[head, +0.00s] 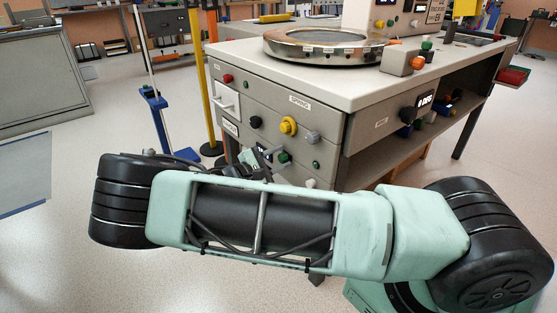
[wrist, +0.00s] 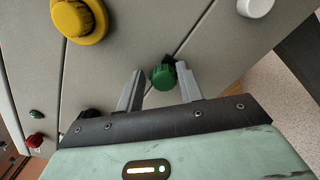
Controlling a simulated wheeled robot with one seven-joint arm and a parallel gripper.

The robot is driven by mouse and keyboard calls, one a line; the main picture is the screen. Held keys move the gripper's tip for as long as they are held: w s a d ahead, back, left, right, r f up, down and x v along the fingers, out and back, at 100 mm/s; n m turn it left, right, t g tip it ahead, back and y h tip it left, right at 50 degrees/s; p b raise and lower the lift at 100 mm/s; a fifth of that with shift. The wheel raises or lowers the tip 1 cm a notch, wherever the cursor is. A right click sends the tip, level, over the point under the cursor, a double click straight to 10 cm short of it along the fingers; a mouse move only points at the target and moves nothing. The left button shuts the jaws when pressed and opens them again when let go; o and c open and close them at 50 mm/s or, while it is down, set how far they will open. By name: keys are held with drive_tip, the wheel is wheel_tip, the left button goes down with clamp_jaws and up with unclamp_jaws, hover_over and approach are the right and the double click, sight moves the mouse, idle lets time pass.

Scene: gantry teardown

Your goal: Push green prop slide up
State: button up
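A green ribbed knob (wrist: 163,76), which looks like the green prop slide's handle, sticks out from the grey cabinet front in the wrist view. It also shows in the head view (head: 283,157), low on the cabinet's front panel. My gripper (wrist: 160,71) is open, with its two grey fingers on either side of the knob. The right finger is very close to the knob; I cannot tell whether it touches. A dark part shows just behind the knob. My gripper in the head view (head: 264,158) is partly hidden by my own arm.
A yellow knob (head: 288,126), a grey knob (head: 312,137) and a black knob (head: 255,122) stick out nearby on the panel. A round metal plate (head: 325,47) sits on the benchtop. A blue stand (head: 155,101) and a yellow post (head: 201,85) stand left of the bench.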

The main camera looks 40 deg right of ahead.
drive_tip(key=shift+o, duration=0.6)
drive_tip(key=a+p, duration=0.2)
drive_tip(key=a, duration=1.5)
drive_tip(key=shift+s+a+p, duration=0.2)
drive_tip(key=shift+s+p, duration=0.1)
drive_tip(key=shift+p, duration=0.1)
